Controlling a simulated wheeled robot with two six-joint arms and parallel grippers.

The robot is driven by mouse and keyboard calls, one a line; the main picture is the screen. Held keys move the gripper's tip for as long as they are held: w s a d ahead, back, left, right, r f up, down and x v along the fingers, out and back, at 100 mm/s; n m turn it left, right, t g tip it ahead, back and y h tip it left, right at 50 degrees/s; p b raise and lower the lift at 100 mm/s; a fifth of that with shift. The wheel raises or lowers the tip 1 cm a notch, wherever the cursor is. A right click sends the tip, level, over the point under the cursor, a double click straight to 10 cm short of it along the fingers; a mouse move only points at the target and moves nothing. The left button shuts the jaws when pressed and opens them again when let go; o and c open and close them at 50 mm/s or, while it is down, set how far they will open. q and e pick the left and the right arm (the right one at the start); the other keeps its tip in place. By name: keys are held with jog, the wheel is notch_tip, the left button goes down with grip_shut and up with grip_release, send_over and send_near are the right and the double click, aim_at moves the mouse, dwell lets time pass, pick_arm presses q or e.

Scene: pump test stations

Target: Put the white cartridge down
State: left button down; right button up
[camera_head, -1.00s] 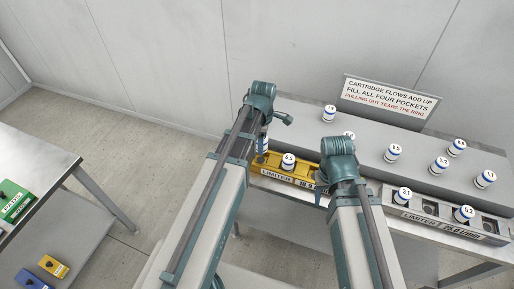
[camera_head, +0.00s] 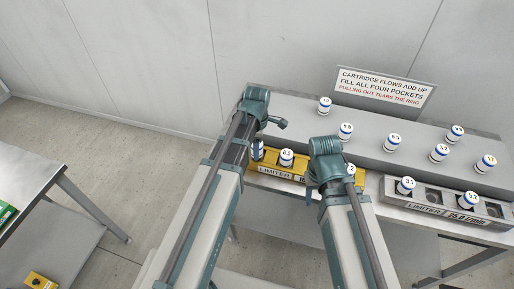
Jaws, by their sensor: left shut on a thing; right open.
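A white cartridge with a blue band (camera_head: 257,151) is in my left gripper (camera_head: 259,144), which is shut on it. It is at the left end of the yellow limiter block (camera_head: 265,170); whether it is seated in the pocket or just above it I cannot tell. A cartridge marked 6.5 (camera_head: 286,158) stands upright in the block just to its right. Another cartridge (camera_head: 350,170) shows at the block's right end, partly hidden by my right wrist. My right gripper (camera_head: 313,191) is open near the block's front edge, mostly hidden behind its own wrist.
A grey shelf (camera_head: 370,160) behind carries several white cartridges, such as the one marked 5.5 (camera_head: 392,142). A sign (camera_head: 383,92) stands at the back. A grey limiter block (camera_head: 452,208) at the right holds two cartridges, with open pockets between. Another table (camera_head: 25,165) is at left.

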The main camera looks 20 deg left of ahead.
pick_arm(q)
jog(key=shift+c, duration=1.3)
grip_release()
jog(key=shift+r, duration=0.1)
notch_tip(320, 180, up, 13)
jog(key=p, duration=1.4)
jog(key=s+d+m, duration=0.5)
jog(key=s+m, duration=0.2)
jog(key=m, duration=0.4)
jog(key=s+d+m+y, duration=0.1)
jog(key=s+d+m, duration=0.4)
jog(key=m, duration=0.7)
jog(key=shift+s+d+m+b, duration=0.2)
jog(key=shift+s+m+b, duration=0.1)
jog(key=shift+s, duration=0.85)
